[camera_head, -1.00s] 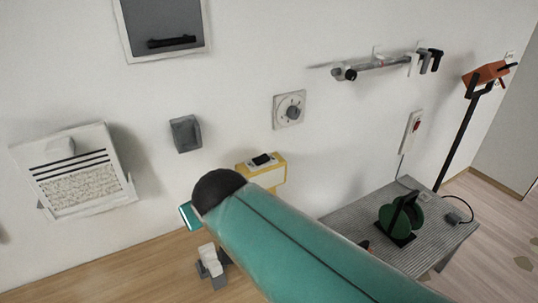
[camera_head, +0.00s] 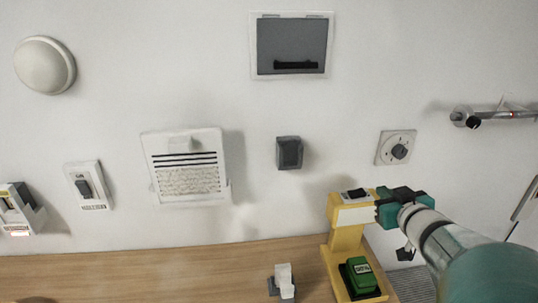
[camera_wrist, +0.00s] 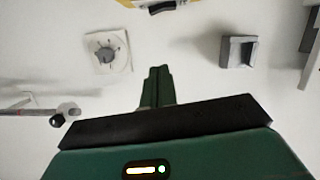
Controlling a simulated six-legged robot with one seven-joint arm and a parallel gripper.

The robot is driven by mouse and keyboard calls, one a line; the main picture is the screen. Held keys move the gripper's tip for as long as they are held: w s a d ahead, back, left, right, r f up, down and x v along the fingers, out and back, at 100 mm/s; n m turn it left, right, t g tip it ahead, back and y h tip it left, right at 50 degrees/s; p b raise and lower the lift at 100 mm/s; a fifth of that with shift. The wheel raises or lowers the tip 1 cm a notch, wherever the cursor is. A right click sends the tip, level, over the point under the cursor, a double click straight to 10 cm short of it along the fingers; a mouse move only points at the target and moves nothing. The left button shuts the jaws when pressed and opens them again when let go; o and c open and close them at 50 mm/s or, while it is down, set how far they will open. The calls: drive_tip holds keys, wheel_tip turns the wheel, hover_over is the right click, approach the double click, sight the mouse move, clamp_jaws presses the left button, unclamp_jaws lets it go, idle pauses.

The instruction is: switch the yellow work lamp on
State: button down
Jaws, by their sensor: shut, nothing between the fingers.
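The yellow work lamp (camera_head: 347,238) stands near the wall at lower right of centre in the head view. Its head has a white front and a black switch (camera_head: 355,193) on top. I cannot read the switch's position. A yellow edge with a black part (camera_wrist: 163,5) shows at the top of the wrist view. My teal gripper (camera_head: 381,208) is at the right side of the lamp's head, and I cannot tell if they touch. The closed fingers of my gripper (camera_wrist: 157,86) show empty in the wrist view.
A green block (camera_head: 358,276) sits on the lamp's yellow base. On the wall are a round dial (camera_head: 397,148), a grey switch box (camera_head: 289,153), a white vent (camera_head: 187,167) and a framed grey panel (camera_head: 292,45). A small grey-white object (camera_head: 284,282) stands left of the lamp.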

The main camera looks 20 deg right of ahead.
idle(0.4)
hover_over(364, 200)
drive_tip(key=shift+s+a+f, duration=0.1)
drive_tip(key=shift+a+f, duration=0.05)
drive_tip(key=shift+f, duration=0.45)
drive_tip(key=shift+s+a+f, duration=0.1)
drive_tip(key=shift+a+f, duration=0.05)
drive_tip(key=shift+f, duration=0.45)
drive_tip(key=f, duration=0.3)
drive_tip(key=shift+w+d+f, duration=0.1)
drive_tip(key=shift+w+d, duration=0.05)
drive_tip(key=shift+d, duration=0.15)
drive_tip(key=shift+f, duration=0.4)
